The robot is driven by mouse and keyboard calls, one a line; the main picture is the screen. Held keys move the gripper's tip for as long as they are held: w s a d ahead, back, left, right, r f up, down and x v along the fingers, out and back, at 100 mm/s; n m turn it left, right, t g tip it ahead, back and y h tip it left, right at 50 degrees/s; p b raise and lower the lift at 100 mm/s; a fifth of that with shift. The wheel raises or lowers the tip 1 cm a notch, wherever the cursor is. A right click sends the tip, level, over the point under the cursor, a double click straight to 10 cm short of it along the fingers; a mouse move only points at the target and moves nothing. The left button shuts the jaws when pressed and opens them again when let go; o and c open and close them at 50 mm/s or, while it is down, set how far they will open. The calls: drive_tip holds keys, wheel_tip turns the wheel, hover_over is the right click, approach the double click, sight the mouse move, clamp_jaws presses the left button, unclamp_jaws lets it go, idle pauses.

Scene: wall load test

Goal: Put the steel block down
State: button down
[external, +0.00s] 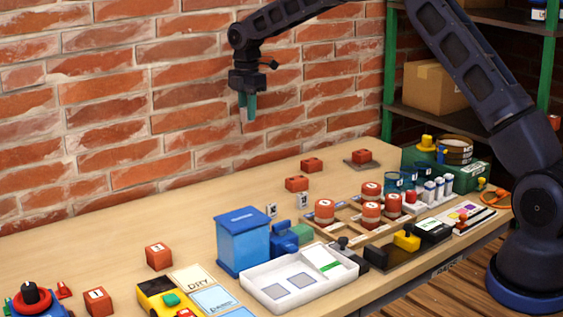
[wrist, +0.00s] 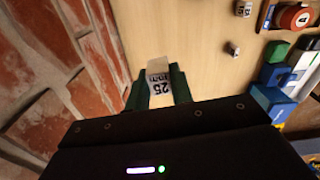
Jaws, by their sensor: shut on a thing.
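My gripper (external: 247,107) hangs high above the table near the brick wall, fingers pointing down. In the wrist view my gripper (wrist: 158,88) has its two green fingers closed on a small pale block with the marking 25 (wrist: 160,84), which I take to be the steel block. In the external view the fingers mostly hide the block, and it is well clear of the table. Two small similar numbered blocks stand on the table, one (external: 271,210) by the blue box and one (external: 302,201) to its right.
The wooden table (external: 200,220) is bare below my gripper, along the brick wall (external: 120,110). Several red bricks, such as one (external: 297,183), lie about. A blue box (external: 242,240), a white tray (external: 255,288) and red-topped weights (external: 324,210) stand nearer the front.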

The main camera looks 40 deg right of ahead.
drive_tip(key=s+d+r, duration=0.1)
drive_tip(key=s+d, duration=0.6)
drive_tip(key=s, duration=0.1)
drive_tip(key=m, duration=0.1)
hover_over(331, 197)
wheel_tip(331, 197, down, 20)
drive_tip(key=shift+a+f, duration=0.1)
drive_tip(key=shift+f, duration=0.1)
drive_tip(key=c, duration=1.2)
unclamp_jaws()
drive_tip(key=shift+f, duration=0.15)
drive_tip(key=shift+c, duration=0.2)
